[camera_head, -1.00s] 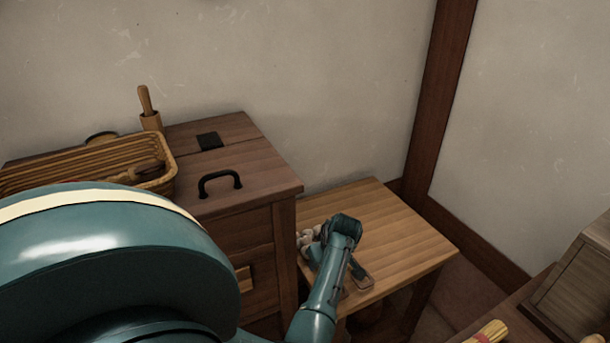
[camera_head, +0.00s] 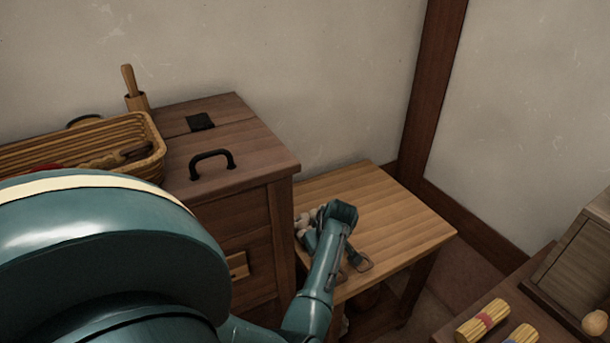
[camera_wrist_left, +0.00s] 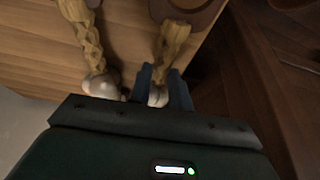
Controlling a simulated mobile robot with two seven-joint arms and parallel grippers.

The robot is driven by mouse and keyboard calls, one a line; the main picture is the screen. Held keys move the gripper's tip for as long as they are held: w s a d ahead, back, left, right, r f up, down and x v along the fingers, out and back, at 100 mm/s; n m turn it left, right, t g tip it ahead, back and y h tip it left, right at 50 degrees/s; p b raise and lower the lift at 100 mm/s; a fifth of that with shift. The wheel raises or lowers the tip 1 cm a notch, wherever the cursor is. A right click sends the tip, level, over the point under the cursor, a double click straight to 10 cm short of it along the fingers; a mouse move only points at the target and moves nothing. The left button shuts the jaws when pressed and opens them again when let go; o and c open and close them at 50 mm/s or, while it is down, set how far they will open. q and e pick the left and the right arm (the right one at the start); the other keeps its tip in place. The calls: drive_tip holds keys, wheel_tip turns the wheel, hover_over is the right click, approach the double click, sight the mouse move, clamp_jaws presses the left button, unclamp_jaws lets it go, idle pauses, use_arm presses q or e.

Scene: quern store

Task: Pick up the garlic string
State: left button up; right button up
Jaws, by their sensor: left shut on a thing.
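In the left wrist view, two garlic strings with pale yellow braids and white bulbs show over the wooden table. My left gripper (camera_wrist_left: 166,92) is shut on the garlic string (camera_wrist_left: 173,45) on the right, near its white bulb, which sits between the fingers. The other garlic string (camera_wrist_left: 88,45) lies to the left, apart from the fingers. In the head view, white bulbs (camera_head: 303,222) show at the left edge of the low table (camera_head: 395,225), beside my left wrist. The wrist hides much of the strings and the fingers there. My right gripper is not in view.
A wooden chest (camera_head: 255,150) with a black handle (camera_head: 212,163) stands close left of the table. A wicker basket (camera_head: 158,160) sits on it. Straw bundles (camera_head: 482,322) lie at the lower right. The table's right half is clear.

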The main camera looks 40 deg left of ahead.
use_arm(q)
clamp_jaws()
drive_tip(key=shift+r, duration=0.15)
wheel_tip(320, 180, up, 10)
drive_tip(key=p, duration=0.1)
drive_tip(key=shift+p, duration=0.4)
idle(0.5)
